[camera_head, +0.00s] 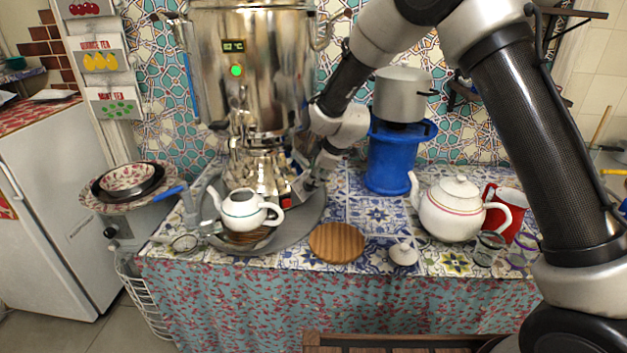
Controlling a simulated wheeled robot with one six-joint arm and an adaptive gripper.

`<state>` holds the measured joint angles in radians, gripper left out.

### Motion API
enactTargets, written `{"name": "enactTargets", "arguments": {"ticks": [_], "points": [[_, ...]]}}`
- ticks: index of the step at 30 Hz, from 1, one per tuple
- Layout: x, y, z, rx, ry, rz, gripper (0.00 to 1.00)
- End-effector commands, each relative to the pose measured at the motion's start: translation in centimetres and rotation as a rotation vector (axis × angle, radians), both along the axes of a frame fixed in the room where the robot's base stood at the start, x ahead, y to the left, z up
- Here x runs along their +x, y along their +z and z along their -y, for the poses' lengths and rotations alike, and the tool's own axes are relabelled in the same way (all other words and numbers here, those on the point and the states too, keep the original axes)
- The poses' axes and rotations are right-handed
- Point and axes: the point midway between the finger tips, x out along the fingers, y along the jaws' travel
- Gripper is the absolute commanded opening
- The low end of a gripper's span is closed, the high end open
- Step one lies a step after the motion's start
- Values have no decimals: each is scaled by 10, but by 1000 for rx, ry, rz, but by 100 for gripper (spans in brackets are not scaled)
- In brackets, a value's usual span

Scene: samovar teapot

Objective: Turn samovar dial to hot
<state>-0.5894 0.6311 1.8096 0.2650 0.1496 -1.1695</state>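The large silver samovar (275,70) stands at the back left of the tiled table, with a small display reading about 87 °C and a lit green light (236,71) on its body. A small dark and red part (286,201) shows low on the samovar's base; it may be the dial, but its marks are too small to read. My gripper (303,188) is at the right side of the samovar's base, close to this part. I cannot tell whether it touches the part. Its fingers are small and partly hidden against the shiny metal.
A wooden board (336,243), a lid (403,254), a larger teapot (455,211), glasses and a red mug (508,212) stand to the right. A pot (401,95) sits on a blue stand (390,160).

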Motion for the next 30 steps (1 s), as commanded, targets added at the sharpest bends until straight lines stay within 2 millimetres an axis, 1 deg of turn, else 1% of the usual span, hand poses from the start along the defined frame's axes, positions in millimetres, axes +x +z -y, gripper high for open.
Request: {"name": "enactTargets", "arguments": {"ticks": [1, 3, 7, 10, 17, 18, 23, 24, 30], "points": [[3, -8, -3, -1, 0, -2, 35], [8, -18, -6, -1, -1, -2, 35], [14, -30, -11, -1, -1, -2, 35], [17, -35, -13, -1, -1, -1, 35], [17, -36, -14, 1, -1, -2, 35], [17, -36, -14, 1, -1, -2, 33], [17, -36, -13, 1, -1, -2, 4], [17, -35, -13, 1, -1, -2, 2], [17, -35, -13, 4, -8, -8, 2]]}}
